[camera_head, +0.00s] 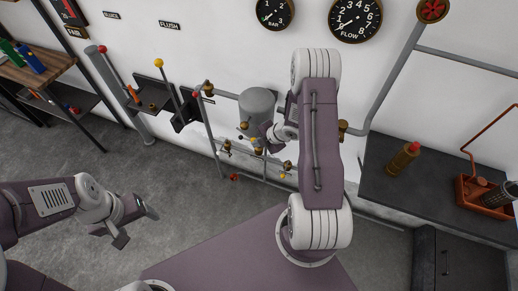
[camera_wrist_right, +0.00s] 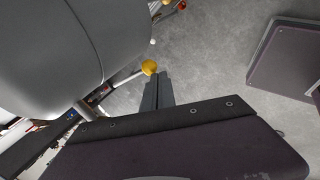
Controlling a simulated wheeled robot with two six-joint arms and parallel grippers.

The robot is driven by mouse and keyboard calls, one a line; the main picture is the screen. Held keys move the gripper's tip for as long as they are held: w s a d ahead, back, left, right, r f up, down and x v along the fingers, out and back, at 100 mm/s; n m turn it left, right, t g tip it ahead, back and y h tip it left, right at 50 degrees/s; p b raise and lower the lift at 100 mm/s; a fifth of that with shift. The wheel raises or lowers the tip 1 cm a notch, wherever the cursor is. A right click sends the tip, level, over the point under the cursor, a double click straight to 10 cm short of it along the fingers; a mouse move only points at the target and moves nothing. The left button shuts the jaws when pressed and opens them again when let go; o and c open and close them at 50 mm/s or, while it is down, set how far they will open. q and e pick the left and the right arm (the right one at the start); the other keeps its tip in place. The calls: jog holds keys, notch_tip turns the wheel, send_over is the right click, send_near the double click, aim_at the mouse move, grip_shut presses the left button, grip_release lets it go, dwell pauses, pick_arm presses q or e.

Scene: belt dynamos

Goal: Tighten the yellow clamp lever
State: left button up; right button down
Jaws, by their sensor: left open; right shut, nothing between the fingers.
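In the right wrist view a yellow ball knob (camera_wrist_right: 149,67) sits on the end of a pale rod beside a large grey rounded body. I take this to be the yellow clamp lever. My right gripper (camera_wrist_right: 157,80) is shut and empty, its tips very close to the knob; I cannot tell whether they touch. In the head view my right gripper (camera_head: 268,139) is at the lower right of the grey cylinder (camera_head: 257,103), partly hidden by my arm. My left gripper (camera_head: 138,224) is open and empty over the floor at the left.
Pipes and small brass valves surround the cylinder. Another yellow-topped lever (camera_head: 158,63) stands on the wall panel to the left. A dark bench (camera_head: 385,195) with a red-brown bottle (camera_head: 403,158) and an orange tray (camera_head: 468,199) is at the right. Floor (camera_head: 170,185) near my left gripper is clear.

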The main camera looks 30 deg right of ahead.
jog(key=s+b+x, duration=0.1)
jog(key=b+x, duration=0.6)
jog(key=shift+f+t+y+b, duration=0.3)
jog(key=shift+f, duration=0.4)
jog(key=shift+a, duration=0.1)
dwell(0.7)
